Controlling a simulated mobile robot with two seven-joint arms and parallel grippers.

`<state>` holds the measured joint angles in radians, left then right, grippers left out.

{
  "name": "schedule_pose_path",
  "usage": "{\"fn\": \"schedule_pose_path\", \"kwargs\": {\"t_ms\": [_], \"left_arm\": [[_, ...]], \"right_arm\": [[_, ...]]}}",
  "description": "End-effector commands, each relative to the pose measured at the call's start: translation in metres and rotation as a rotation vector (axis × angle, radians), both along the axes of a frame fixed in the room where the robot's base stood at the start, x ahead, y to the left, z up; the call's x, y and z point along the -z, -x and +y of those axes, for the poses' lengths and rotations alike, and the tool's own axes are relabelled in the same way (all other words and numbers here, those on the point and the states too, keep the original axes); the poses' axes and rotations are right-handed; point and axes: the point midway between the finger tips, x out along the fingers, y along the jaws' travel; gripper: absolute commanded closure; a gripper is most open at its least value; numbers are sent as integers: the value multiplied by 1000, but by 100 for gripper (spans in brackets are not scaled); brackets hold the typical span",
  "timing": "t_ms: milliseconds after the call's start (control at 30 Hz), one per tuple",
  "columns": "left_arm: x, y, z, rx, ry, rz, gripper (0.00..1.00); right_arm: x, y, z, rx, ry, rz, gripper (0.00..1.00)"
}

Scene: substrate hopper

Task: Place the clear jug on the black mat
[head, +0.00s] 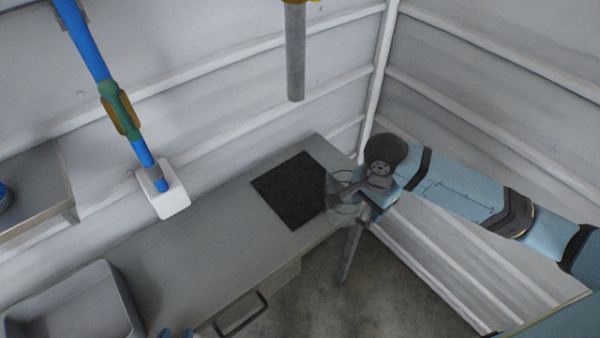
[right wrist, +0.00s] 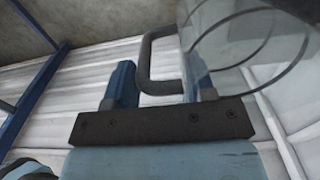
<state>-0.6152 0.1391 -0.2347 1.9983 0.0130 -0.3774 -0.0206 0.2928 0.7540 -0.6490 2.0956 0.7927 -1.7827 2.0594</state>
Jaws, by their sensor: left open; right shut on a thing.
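The black mat (head: 288,190) lies flat on the grey counter near its right end. The clear jug (head: 343,186) is see-through and hard to make out; it overlaps the mat's right corner in the head view. I cannot tell its exact height above the counter. My right gripper (head: 368,196) is shut on the jug's handle. In the right wrist view, the dark handle (right wrist: 148,65) is between the blue fingers and the clear jug wall (right wrist: 250,40) is at the upper right. Only small blue tips of my left gripper (head: 178,333) show at the bottom edge, open.
A grey basin (head: 75,305) stands at the left of the counter (head: 190,262). A white block (head: 163,192) with a blue pipe (head: 90,40) is at the back. A grey pipe (head: 295,55) hangs above the mat. A drawer handle (head: 242,315) juts from the front.

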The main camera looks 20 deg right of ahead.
Motion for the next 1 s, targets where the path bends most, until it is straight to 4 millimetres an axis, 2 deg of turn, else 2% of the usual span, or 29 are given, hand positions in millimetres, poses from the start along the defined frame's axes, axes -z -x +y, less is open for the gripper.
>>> {"fn": "schedule_pose_path", "kwargs": {"t_ms": [133,400,700,767,833,1000], "left_arm": [[2,6,-2,3,0,16,57],[-6,2,1,0,-4,8,57],[-14,-1,4,-6,-6,-2,57],[-15,-1,4,-7,-7,-2,57],[-17,-1,4,-8,-6,-3,57],[-18,-1,4,-8,-6,-3,57]], "right_arm": [[-3,-36,14,1,-2,-3,90],[-4,-105,39,-1,-1,-3,90],[-3,-169,62,0,-1,-3,90],[-3,-179,66,-1,-1,-2,90],[13,-174,63,-1,1,3,90],[28,-174,63,-2,0,0,90]]}}
